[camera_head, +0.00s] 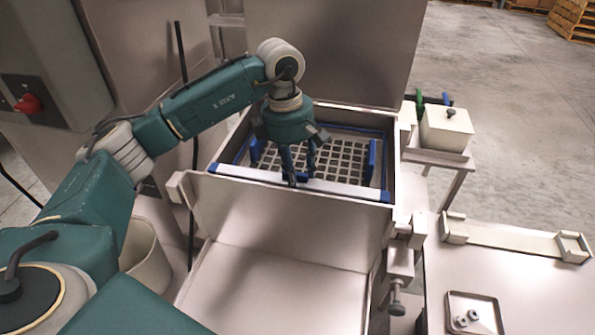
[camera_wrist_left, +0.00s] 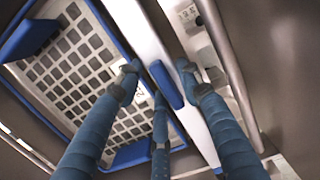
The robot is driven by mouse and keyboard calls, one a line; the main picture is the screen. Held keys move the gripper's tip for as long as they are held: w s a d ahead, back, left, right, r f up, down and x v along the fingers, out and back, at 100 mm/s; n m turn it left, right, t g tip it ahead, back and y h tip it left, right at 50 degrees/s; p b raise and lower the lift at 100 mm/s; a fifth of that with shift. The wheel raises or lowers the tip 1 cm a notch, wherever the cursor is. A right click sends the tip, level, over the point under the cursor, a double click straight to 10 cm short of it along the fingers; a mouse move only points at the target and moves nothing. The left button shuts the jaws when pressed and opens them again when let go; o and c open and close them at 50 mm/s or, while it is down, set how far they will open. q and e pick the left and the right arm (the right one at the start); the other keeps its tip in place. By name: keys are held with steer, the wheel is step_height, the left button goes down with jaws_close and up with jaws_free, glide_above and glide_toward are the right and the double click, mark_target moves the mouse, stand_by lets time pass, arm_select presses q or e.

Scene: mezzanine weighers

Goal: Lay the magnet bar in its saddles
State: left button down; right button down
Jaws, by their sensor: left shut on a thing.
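A long pale bar (camera_head: 345,189) with a blue grip (camera_wrist_left: 166,86) at its middle lies along the front of an open steel housing (camera_head: 402,140), over a blue-edged grid screen (camera_head: 340,156). I take it for the magnet bar, though I cannot be sure. My left gripper (camera_head: 298,180) points down into the housing with its fingers closed around the blue grip; it also shows in the left wrist view (camera_wrist_left: 162,80). A low rack (camera_head: 505,237) with an upright bracket at each end, likely the saddles, stands empty on the right table. My right gripper is not in view.
Blue tabs (camera_head: 371,158) stand up from the screen. The raised lid (camera_head: 325,50) stands behind the housing. A lidded box (camera_head: 446,130) is on a side stand. A small tray (camera_head: 473,318) holds metal parts on the right table (camera_head: 540,295), which is otherwise mostly clear.

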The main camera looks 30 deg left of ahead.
arm_select(q)
steer(key=shift+f+b, duration=0.6)
steer(key=shift+f, duration=0.65)
steer(key=shift+w+f+b, duration=0.1)
steer(key=shift+f+b, duration=0.8)
steer(key=shift+f, duration=0.2)
steer(key=shift+f, duration=0.1)
steer(key=c, duration=1.3)
jaws_free()
steer(key=shift+o, duration=1.1)
steer(key=shift+f, duration=0.15)
